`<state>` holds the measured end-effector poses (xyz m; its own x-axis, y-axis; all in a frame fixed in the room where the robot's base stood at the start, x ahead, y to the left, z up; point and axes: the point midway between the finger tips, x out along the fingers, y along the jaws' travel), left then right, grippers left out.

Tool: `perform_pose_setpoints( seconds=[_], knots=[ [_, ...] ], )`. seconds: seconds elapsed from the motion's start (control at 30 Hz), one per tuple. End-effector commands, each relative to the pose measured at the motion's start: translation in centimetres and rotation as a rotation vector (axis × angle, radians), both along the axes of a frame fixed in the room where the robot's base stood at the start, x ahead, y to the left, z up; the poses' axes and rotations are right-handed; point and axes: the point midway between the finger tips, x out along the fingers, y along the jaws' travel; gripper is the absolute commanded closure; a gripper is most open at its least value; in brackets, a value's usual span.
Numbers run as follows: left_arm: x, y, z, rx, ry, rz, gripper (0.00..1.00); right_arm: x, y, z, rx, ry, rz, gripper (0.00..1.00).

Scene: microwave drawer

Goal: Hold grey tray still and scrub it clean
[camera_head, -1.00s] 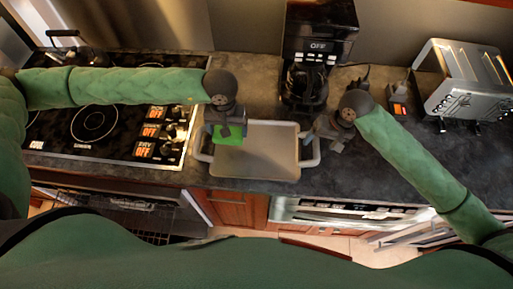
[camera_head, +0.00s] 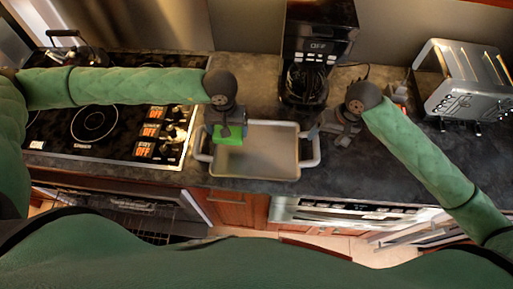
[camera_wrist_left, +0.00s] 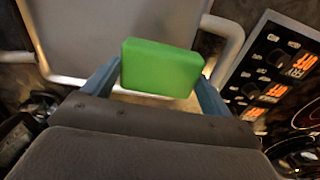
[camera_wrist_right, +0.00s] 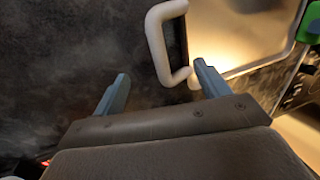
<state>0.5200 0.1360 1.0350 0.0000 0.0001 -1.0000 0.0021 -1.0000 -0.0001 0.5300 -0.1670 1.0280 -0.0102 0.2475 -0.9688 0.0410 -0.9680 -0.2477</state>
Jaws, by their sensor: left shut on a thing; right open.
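The grey tray (camera_head: 262,160) lies on the dark countertop, with a pale handle at each side. My left gripper (camera_head: 229,131) is shut on a green sponge (camera_head: 235,141) over the tray's left part. In the left wrist view the green sponge (camera_wrist_left: 161,68) sits between both fingers; whether it touches the tray is unclear. My right gripper (camera_head: 322,131) is open and empty beside the tray's right handle (camera_head: 312,150). In the right wrist view the handle (camera_wrist_right: 154,45) lies ahead of the fingers, nearer the right fingertip, not gripped.
A stove (camera_head: 100,125) lies left of the tray. A coffee maker (camera_head: 318,45) stands behind the tray, and a toaster (camera_head: 466,82) stands at the back right. The counter right of the tray is mostly clear.

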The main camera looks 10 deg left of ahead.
Motion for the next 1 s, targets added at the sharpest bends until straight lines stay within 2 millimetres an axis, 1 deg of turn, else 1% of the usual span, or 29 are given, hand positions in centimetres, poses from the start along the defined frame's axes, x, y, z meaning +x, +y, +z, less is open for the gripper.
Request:
perform_pose_setpoints(
  seconds=[0.17, 0.37, 0.43, 0.5, 0.53, 0.73, 0.83, 0.93, 1.0],
  knots=[
    [0.0, 0.0, 0.0, 0.0, 0.0, 0.0, 0.69, 0.0, -0.1, 0.4, 0.0, 0.0, 0.0, 0.25],
    [0.0, 0.0, 0.0, 0.0, 0.0, 0.0, 0.69, 0.0, -0.1, 0.5, 0.0, 0.001, 0.0, 0.25],
    [0.0, 0.0, 0.0, 0.0, 0.0, 0.0, 0.69, 0.0, -0.1, 0.5, 0.0, 0.001, 0.0, 0.15],
    [0.0, 0.0, 0.0, 0.0, 0.0, 0.0, 0.69, 0.0, -0.1, 0.5, 0.0, 0.001, 0.0, 0.02],
    [0.0, 0.0, 0.0, 0.0, 0.0, 0.0, 0.69, 0.0, -0.1, 0.5, 0.0, 0.001, 0.0, 0.0],
    [0.0, 0.0, 0.0, 0.0, 0.0, 0.0, 0.69, 0.0, -0.1, 0.5, 0.0, 0.001, 0.0, 0.0],
    [0.0, 0.0, 0.0, 0.0, 0.0, 0.0, 0.69, 0.0, -0.2, 0.8, 0.0, 0.0, 0.0, 0.0],
    [0.0, 0.0, 0.0, 0.0, 0.0, 0.0, 0.69, 0.0, -0.5, 1.8, -0.001, 0.0, 0.0, 0.0],
    [0.0, 0.0, 0.0, 0.0, 0.0, 0.0, 0.69, 0.1, -0.7, 2.8, -0.001, -0.002, 0.0, 0.0]
  ],
)
